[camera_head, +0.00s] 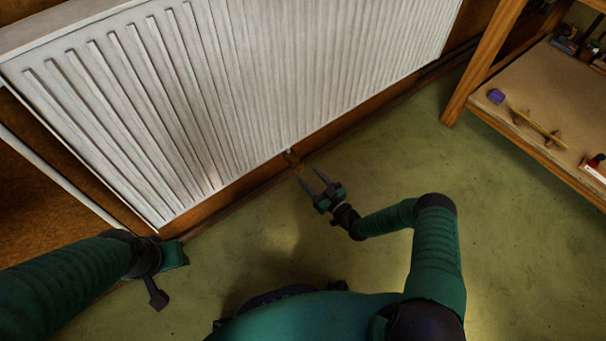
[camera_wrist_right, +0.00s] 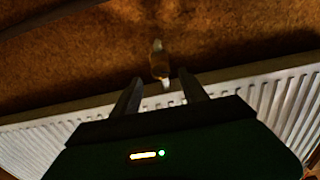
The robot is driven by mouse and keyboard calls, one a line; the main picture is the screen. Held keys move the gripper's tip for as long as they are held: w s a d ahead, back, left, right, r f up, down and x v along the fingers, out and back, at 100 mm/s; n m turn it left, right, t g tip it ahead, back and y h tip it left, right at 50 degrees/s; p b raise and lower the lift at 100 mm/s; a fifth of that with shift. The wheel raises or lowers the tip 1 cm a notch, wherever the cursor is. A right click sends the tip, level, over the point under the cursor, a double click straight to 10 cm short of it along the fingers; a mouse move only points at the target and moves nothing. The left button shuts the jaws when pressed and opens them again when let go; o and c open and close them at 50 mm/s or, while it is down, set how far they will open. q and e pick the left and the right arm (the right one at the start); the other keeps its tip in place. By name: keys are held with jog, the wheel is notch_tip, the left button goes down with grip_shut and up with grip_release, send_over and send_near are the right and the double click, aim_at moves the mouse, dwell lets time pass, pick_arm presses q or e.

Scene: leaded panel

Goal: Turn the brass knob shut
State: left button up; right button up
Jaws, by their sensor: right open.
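The brass knob (camera_head: 292,158) is at the bottom edge of the white radiator, close to the wall. It also shows in the right wrist view (camera_wrist_right: 159,65), blurred, just beyond the fingertips and roughly between them. How far it is turned cannot be told. My right gripper (camera_head: 311,174) is open and empty, its two fingers pointing at the knob with a small gap left. In the right wrist view its fingers (camera_wrist_right: 160,82) are spread apart. My left gripper (camera_head: 172,276) is at the lower left, far from the knob; its fingers do not show clearly.
The white radiator (camera_head: 215,90) spans the upper left along the brown wall. The green floor (camera_head: 400,150) between is clear.

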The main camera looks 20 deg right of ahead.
jog(key=b+x, duration=0.1)
jog(key=x, duration=0.3)
jog(key=shift+a, duration=0.1)
grip_shut()
